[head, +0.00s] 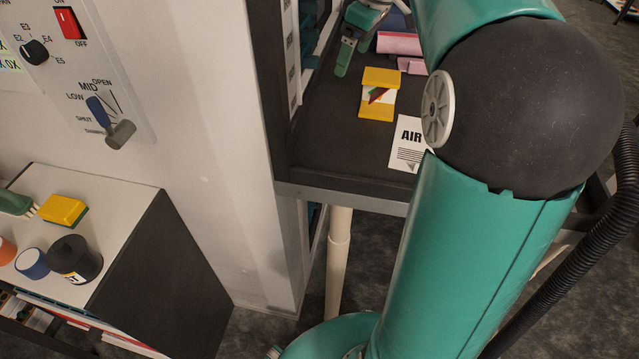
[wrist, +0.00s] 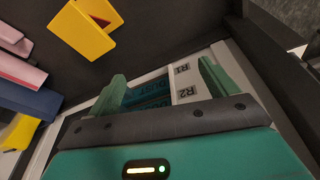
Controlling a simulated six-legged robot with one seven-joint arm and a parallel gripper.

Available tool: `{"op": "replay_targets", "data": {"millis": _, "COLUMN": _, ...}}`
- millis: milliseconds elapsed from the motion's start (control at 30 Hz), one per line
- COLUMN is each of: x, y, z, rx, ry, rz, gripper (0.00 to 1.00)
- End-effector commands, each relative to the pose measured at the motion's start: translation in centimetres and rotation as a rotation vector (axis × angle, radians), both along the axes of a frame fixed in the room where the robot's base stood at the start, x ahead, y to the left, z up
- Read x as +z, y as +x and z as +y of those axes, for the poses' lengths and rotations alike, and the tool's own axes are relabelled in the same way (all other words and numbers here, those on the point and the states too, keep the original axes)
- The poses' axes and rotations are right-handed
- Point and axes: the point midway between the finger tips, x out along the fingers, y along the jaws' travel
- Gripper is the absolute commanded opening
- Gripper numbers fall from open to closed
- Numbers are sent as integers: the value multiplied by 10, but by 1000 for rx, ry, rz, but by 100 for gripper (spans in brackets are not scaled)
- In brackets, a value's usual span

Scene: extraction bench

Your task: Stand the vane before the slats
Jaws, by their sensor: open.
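The vane looks like a yellow bracket with a red pointed piece; it is on the dark bench top in the head view (head: 377,113) and at the upper left in the wrist view (wrist: 82,36). The slats look like the teal strips (wrist: 150,92) within a pale frame in the wrist view, partly hidden by my fingers. My gripper (wrist: 161,72) is open and empty, facing the slats, with the vane off to its left side and apart from it. In the head view my gripper (head: 354,52) is at the top, beyond the vane, partly cut off.
A paper marked AIR (head: 406,148) lies at the bench's near edge. Pink and blue blocks (head: 398,43) lie behind the vane. A wall panel with a lever (head: 118,134) and a side table with a yellow sponge (head: 63,211) and pots are at left.

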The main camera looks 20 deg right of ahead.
Motion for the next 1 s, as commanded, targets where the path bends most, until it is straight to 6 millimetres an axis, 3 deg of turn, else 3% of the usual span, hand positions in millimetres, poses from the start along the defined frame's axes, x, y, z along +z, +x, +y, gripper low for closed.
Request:
{"op": "replay_targets", "data": {"millis": 33, "x": 3, "y": -13, "z": 24, "rx": -36, "ry": -17, "rz": -5, "gripper": 85}}
{"op": "replay_targets", "data": {"millis": 200, "x": -4, "y": -59, "z": 81, "rx": -194, "ry": -46, "rz": -33, "gripper": 85}}
{"op": "replay_targets", "data": {"millis": 500, "x": -45, "y": -153, "z": 150, "rx": -451, "ry": -12, "rz": -135, "gripper": 85}}
{"op": "replay_targets", "data": {"millis": 700, "x": -84, "y": -203, "z": 173, "rx": -579, "ry": 60, "rz": -195, "gripper": 85}}
{"op": "replay_targets", "data": {"millis": 800, "x": -96, "y": -214, "z": 177, "rx": -613, "ry": 85, "rz": -209, "gripper": 85}}
{"op": "replay_targets", "data": {"millis": 1000, "x": -101, "y": -218, "z": 179, "rx": -631, "ry": 96, "rz": -213, "gripper": 85}}
